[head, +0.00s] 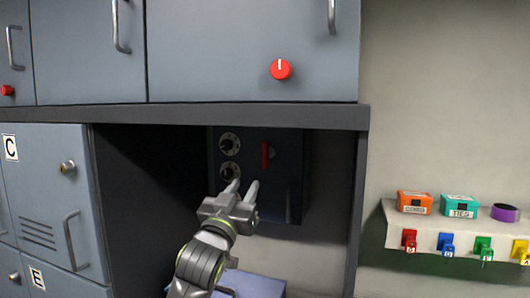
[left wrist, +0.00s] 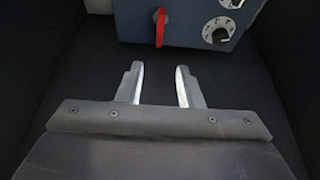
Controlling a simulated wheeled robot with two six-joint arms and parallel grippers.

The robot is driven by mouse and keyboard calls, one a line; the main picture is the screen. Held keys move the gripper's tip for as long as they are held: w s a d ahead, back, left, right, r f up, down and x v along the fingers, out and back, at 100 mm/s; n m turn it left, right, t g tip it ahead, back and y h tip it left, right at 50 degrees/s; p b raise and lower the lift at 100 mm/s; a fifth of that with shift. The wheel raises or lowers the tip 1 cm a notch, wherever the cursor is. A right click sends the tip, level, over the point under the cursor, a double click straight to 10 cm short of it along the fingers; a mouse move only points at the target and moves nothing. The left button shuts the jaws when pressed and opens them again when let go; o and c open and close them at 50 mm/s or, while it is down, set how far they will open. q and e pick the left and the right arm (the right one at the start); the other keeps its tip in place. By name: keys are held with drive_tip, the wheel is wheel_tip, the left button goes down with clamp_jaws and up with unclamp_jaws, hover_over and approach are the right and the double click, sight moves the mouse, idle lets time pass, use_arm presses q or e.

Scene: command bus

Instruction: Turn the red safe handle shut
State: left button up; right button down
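The red safe handle (head: 266,156) is on the front of a dark blue safe (head: 286,200) inside the open cabinet bay in the head view. The handle hangs upright, its long axis vertical. It also shows near the top of the left wrist view (left wrist: 160,28), on the safe's front (left wrist: 185,40). My left gripper (head: 242,188) is open and empty, below and in front of the handle, not touching it. Its two fingers (left wrist: 160,84) show apart in the left wrist view. My right gripper is not in view.
Two round dials, an upper (head: 229,143) and a lower (head: 230,172), sit left of the handle. The bay's side walls and top shelf edge (head: 200,115) enclose the arm. A blue-grey box (head: 255,284) lies below. A shelf (head: 440,232) with small boxes and coloured hooks stands right.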

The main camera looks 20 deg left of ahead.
sight(264, 153)
use_arm(q)
drive_tip(key=p+x, duration=0.6)
drive_tip(key=x, duration=0.9)
drive_tip(key=shift+w+d+r+p, duration=0.1)
drive_tip(key=shift+w+p, duration=0.2)
drive_tip(key=shift+w, duration=0.4)
clamp_jaws()
